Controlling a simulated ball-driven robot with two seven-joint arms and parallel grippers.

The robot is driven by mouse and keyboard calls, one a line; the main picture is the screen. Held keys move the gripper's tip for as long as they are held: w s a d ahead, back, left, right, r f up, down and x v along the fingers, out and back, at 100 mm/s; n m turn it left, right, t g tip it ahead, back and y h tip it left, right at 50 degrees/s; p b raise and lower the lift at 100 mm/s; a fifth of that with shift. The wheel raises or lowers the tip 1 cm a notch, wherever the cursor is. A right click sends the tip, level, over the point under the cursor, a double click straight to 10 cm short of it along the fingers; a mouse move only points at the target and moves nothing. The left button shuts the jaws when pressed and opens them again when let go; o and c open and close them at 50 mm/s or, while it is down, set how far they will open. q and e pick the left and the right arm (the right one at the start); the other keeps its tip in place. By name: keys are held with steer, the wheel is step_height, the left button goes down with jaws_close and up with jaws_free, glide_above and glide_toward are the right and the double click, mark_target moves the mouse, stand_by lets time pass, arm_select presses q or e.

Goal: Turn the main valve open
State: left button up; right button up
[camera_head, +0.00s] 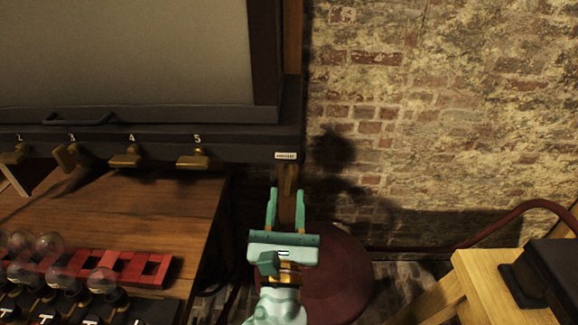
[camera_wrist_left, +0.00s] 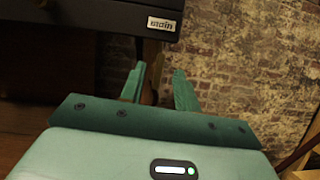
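A small white label (camera_head: 285,156) sits at the right end of the dark panel's lower edge. In the left wrist view the label (camera_wrist_left: 162,24) reads "main". I cannot make out a valve handle under it; a brown upright piece (camera_head: 287,180) shows below the label, and I cannot tell whether it is part of the valve or a wooden post. My left gripper (camera_head: 285,202) is open, its two green fingers pointing up, just below the label. The gap between the fingers (camera_wrist_left: 158,90) holds nothing that I can see. My right gripper is out of view.
Brass valves (camera_head: 193,159) numbered 2 to 5 line the dark panel (camera_head: 245,145) to the left. Below are a wooden table (camera_head: 150,215) and a red rack (camera_head: 150,268) with glass bulbs. A round dark-red seat (camera_head: 340,275) and wooden stand (camera_head: 490,285) are lower right. Brick wall stands behind.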

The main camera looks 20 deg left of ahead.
mark_target(288, 183)
arm_select(q)
steer(key=x, duration=0.7)
steer(key=shift+w, duration=0.25)
jaws_close()
